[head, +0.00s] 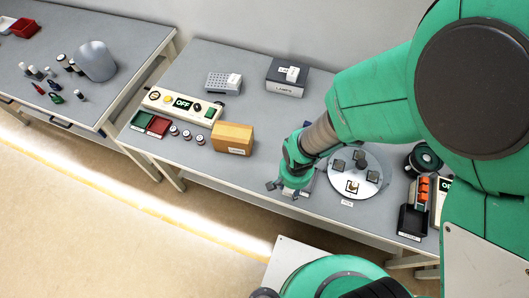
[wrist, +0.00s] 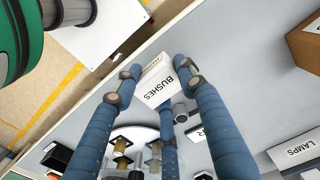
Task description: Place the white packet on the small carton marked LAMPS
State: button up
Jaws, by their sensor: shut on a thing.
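The white packet (wrist: 152,72), printed BUSHES, sits between the blue fingers of my gripper (wrist: 165,85) in the wrist view. My gripper (head: 288,185) is shut on it near the front edge of the table in the head view, where the hand mostly hides the packet. The dark grey small carton marked LAMPS (head: 287,84) stands at the back of the same table, well apart from my gripper. It has white labels, and a small white patch shows on its top.
A perforated grey block (head: 224,83) is left of the LAMPS carton. Bare table lies between.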

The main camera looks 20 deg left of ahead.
jog(key=w+a+r+p, duration=0.1)
jog(key=a+r, duration=0.4)
jog(key=a, duration=0.3)
jog(key=w+a+r+p, duration=0.1)
jog(key=a+r+p, duration=0.1)
jog(key=a+r, duration=0.3)
jog(key=a, duration=0.3)
jog(key=shift+a+r+m, duration=0.3)
jog(key=shift+r+m, duration=0.05)
jog(key=shift+m, duration=0.05)
jog(key=shift+w, duration=0.15)
send_over(231, 131)
jog(key=shift+f+b, duration=0.35)
jog(key=shift+f, duration=0.4)
jog(key=shift+f, duration=0.15)
jog(key=shift+f, duration=1.65)
